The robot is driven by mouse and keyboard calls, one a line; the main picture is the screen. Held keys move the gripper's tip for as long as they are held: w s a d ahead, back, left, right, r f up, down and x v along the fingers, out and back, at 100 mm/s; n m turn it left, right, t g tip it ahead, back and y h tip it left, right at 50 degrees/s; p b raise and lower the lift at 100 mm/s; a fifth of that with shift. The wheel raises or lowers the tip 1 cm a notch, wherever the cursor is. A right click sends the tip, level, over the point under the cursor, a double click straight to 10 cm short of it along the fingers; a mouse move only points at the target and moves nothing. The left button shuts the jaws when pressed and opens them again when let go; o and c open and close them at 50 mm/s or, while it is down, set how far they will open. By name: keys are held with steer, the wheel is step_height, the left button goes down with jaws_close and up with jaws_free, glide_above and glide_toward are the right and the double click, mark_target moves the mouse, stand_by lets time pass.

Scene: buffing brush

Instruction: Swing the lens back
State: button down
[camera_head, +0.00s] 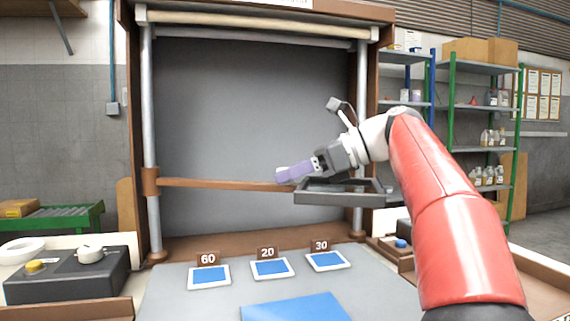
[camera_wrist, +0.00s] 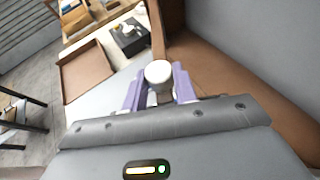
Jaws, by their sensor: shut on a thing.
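A dark rectangular frame (camera_head: 345,198), which looks like the lens, is held out level at the right post of the booth, below my gripper. Whether it has glass in it I cannot tell. My gripper (camera_head: 290,173) has purple fingers pointing left, just above the frame's left end. In the wrist view my gripper (camera_wrist: 158,88) is closed around a white round knob (camera_wrist: 158,72), which sits between the purple fingers. The knob is hidden in the head view, and how it joins the frame does not show.
A wooden bar (camera_head: 220,184) crosses the booth behind my gripper. Cards marked 60, 20 and 30 stand behind small blue pads (camera_head: 271,268) on the grey table. A black control box (camera_head: 68,274) is at left. Wooden trays lie at right. The space above the table's middle is clear.

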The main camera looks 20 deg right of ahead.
steer(key=shift+w+d+n+g+y+p, duration=0.15)
steer(key=shift+w+d+n+g+p, duration=0.15)
steer(key=shift+w, duration=0.25)
steer(key=shift+w+d+n+g+y+p, duration=0.2)
steer(key=shift+w+d+g, duration=0.1)
steer(key=shift+w, duration=0.25)
steer(key=c, duration=1.1)
jaws_free()
steer(key=shift+s+r, duration=0.1)
